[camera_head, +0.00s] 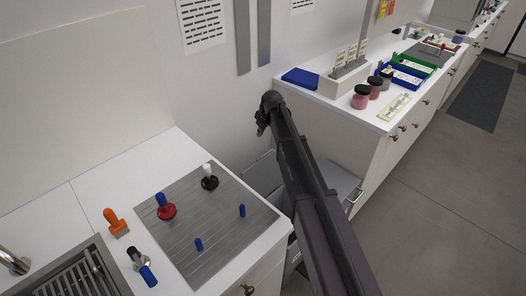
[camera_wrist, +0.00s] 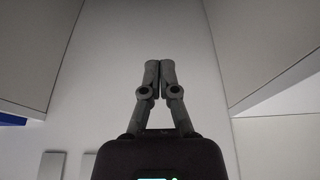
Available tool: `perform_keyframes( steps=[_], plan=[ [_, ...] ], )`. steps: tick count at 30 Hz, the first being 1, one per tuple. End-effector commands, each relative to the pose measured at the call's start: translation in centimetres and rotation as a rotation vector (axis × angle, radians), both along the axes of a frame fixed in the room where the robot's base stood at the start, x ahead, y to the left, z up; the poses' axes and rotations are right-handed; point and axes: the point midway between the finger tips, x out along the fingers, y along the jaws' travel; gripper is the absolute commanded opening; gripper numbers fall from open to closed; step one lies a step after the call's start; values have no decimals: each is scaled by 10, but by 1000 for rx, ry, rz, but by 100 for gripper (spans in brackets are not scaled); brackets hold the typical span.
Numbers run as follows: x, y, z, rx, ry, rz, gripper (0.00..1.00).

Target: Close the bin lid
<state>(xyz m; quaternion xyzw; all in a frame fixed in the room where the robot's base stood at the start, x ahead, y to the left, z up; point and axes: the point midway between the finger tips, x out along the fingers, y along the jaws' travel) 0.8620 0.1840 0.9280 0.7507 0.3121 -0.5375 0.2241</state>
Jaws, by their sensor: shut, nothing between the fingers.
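A grey bin (camera_head: 291,257) stands in the gap between the two white counters in the head view. Much of it is hidden behind my arm. A flat grey panel with a bar handle (camera_head: 354,203), which looks like the bin lid (camera_head: 343,184), shows to the right of my arm. Its exact angle is hard to tell. My gripper (camera_head: 260,131) is at the far end of the arm, near the back wall over the gap. In the wrist view my gripper (camera_wrist: 160,66) is shut and empty, its fingertips together in front of plain wall. The wrist view does not show the bin.
The left counter (camera_head: 95,190) holds a grey mat (camera_head: 215,225) with stamps and small blue pieces. The right counter (camera_head: 318,102) carries jars (camera_head: 361,97), a blue pad (camera_head: 300,77) and trays (camera_head: 402,77). Open floor (camera_head: 430,215) lies to the right.

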Motion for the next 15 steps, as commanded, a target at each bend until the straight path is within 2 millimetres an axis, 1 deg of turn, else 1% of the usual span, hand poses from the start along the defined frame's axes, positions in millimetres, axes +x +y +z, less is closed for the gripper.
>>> perform_keyframes(
  steps=[8,15],
  plan=[
    [0,1,-1,0,1,-1,0],
    [1,3,-10,0,1,-1,0]
  ],
)
